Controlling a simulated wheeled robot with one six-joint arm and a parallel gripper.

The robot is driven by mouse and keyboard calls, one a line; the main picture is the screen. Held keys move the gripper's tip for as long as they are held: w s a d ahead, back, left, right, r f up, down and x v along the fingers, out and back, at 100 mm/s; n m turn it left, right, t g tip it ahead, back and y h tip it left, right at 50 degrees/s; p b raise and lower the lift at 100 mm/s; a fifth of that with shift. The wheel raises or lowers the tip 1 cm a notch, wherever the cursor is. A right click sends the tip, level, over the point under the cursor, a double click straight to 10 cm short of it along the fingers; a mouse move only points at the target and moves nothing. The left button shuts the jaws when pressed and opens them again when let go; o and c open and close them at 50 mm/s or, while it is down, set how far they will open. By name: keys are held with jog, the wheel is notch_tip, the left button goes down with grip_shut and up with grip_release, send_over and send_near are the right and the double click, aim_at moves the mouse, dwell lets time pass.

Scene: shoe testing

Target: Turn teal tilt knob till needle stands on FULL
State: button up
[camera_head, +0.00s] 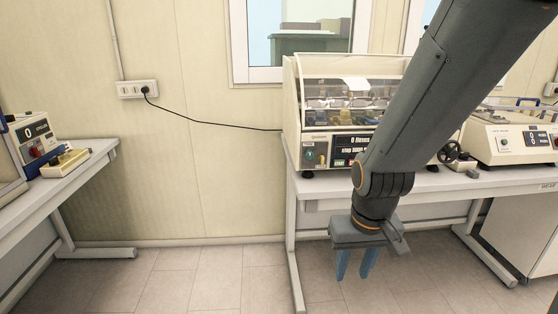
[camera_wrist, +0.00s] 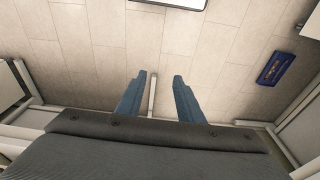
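A cream flex-testing machine (camera_head: 343,100) with a clear cover stands on the grey-white bench. A small teal spot that may be the tilt knob (camera_head: 310,155) shows on its lower left front panel, too small to tell for sure. I cannot make out a needle or a FULL mark; my arm hides part of the machine's front. My gripper (camera_head: 354,276) hangs pointing down in front of the bench, below its top and apart from the machine. Its two blue fingers are apart with nothing between them, as the wrist view (camera_wrist: 159,80) also shows.
A black handwheel (camera_head: 449,152) shows right of my arm, near a second cream machine (camera_head: 507,138). Another bench (camera_head: 60,190) with devices stands at the left. A blue object (camera_wrist: 272,69) lies at the right in the wrist view. Floor between the benches is clear.

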jog(key=w+m+t+p, duration=0.1)
jog(key=w+t+p, duration=0.4)
jog(key=w, duration=2)
jog(key=m+t, duration=0.1)
jog(key=t, duration=1)
send_near(310, 156)
jog(key=w, duration=0.1)
jog(key=w+p, duration=0.3)
jog(key=w, duration=0.4)
jog(key=shift+w, duration=0.3)
jog(key=c, duration=0.8)
